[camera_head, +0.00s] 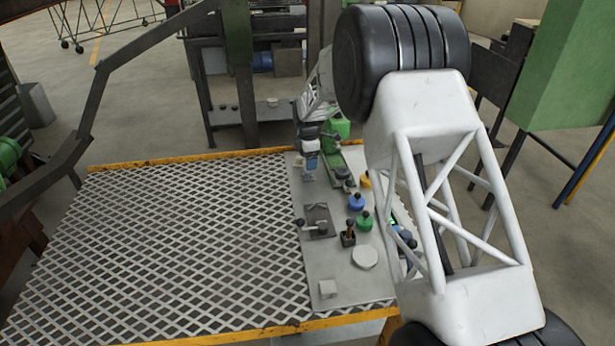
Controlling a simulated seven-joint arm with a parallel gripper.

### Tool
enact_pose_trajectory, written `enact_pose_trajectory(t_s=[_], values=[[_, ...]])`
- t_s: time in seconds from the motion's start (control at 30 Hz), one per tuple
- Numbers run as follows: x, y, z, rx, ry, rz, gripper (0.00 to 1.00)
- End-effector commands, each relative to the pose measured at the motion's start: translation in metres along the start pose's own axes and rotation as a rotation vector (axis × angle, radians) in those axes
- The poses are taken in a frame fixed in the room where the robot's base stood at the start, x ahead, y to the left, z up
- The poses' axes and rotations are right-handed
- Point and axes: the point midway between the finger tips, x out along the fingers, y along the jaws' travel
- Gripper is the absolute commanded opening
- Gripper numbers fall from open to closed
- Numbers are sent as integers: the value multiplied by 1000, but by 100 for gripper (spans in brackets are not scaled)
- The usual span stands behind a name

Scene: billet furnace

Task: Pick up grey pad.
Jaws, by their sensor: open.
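My gripper (309,177) is at the far end of the light grey panel, pointing down above its surface. It is small in view; its jaws are open with nothing visible between them. A pale grey round pad (365,257) lies flat on the near part of the panel, beside my white arm. A small pale grey block (327,288) sits near the panel's front left corner, and a darker grey flat plate (319,221) lies farther back. I cannot tell for sure which of these is the grey pad. My gripper is apart from all three.
The grey panel (345,290) lies on a metal mesh platform (170,250) with yellow edges. Blue (356,202) and green (364,221) knobs and a black lever switch (348,236) stand on it. My arm hides the panel's right side.

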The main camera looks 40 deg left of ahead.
Motion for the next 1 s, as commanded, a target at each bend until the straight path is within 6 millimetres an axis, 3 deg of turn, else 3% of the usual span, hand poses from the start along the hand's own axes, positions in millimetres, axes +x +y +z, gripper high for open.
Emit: enact_pose_trajectory(t_s=[0.2, 0.67, 1.0], values=[[15, 0, 0, 0, 0, 1, 77], [21, 0, -1, 0, 0, 0, 77], [56, -1, -3, 0, 0, 0, 77]])
